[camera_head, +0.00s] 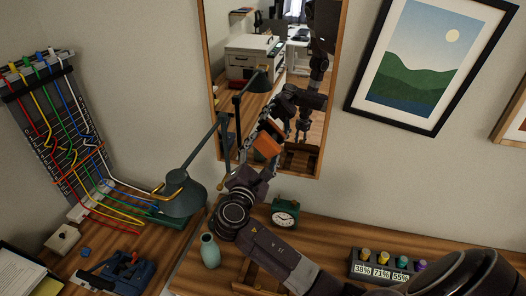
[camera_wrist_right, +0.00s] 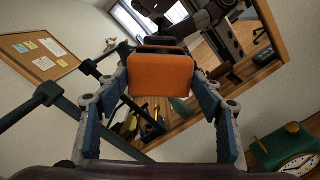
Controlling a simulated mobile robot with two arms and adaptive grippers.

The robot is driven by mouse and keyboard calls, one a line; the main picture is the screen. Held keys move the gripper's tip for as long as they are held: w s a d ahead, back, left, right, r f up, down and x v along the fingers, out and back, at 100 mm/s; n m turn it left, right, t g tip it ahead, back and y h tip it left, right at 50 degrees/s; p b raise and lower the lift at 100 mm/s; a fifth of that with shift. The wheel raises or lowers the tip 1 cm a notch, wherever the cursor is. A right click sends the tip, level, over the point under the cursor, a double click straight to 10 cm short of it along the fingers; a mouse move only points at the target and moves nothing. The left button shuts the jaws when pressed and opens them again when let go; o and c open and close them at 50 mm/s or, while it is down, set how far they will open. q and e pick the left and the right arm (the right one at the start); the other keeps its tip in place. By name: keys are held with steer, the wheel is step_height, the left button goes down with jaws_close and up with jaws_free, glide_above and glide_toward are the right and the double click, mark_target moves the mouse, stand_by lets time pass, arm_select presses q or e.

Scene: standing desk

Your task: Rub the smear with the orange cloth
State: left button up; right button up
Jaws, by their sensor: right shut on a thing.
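The orange cloth (camera_head: 267,145) is a thick, block-like pad in front of the lower part of the wood-framed mirror (camera_head: 298,75). My right gripper (camera_head: 262,152) is shut on it. In the right wrist view the cloth (camera_wrist_right: 160,75) sits between the two fingertips, with its broad orange face toward the camera. The mirror's wooden frame (camera_wrist_right: 268,30) is tilted behind it in that view. I cannot tell whether the cloth touches the glass. I cannot make out the smear; the cloth, gripper and reflections cover part of the glass. My left gripper is not in view.
A dark desk lamp (camera_head: 183,195) stands left of my right arm, its arm close to the mirror. A green clock (camera_head: 285,213) and a teal vase (camera_head: 210,251) stand on the desk below. A row of colored knobs (camera_head: 380,266) is at right. A framed picture (camera_head: 425,60) hangs right of the mirror.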

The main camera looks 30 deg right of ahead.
mark_target(277, 150)
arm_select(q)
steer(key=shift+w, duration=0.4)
arm_select(e)
steer(key=shift+w+d, duration=0.3)
steer(key=shift+w+d, duration=0.3)
steer(key=shift+d, duration=0.1)
steer(key=shift+s+d+r+p, duration=0.1)
steer(key=shift+s+d+p, duration=0.45)
steer(key=shift+s, duration=0.15)
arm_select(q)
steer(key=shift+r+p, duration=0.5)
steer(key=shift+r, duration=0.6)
arm_select(e)
steer(key=shift+s+d, duration=0.75)
steer(key=shift+s, duration=0.15)
steer(key=shift+w, duration=0.15)
steer(key=shift+w+a+b, duration=0.4)
steer(key=shift+w+a, duration=0.4)
steer(key=shift+w, duration=0.15)
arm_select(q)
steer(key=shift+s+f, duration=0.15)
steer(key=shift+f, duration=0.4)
arm_select(e)
steer(key=shift+w+a+r, duration=0.1)
steer(key=shift+w+a, duration=0.35)
steer(key=shift+w, duration=0.1)
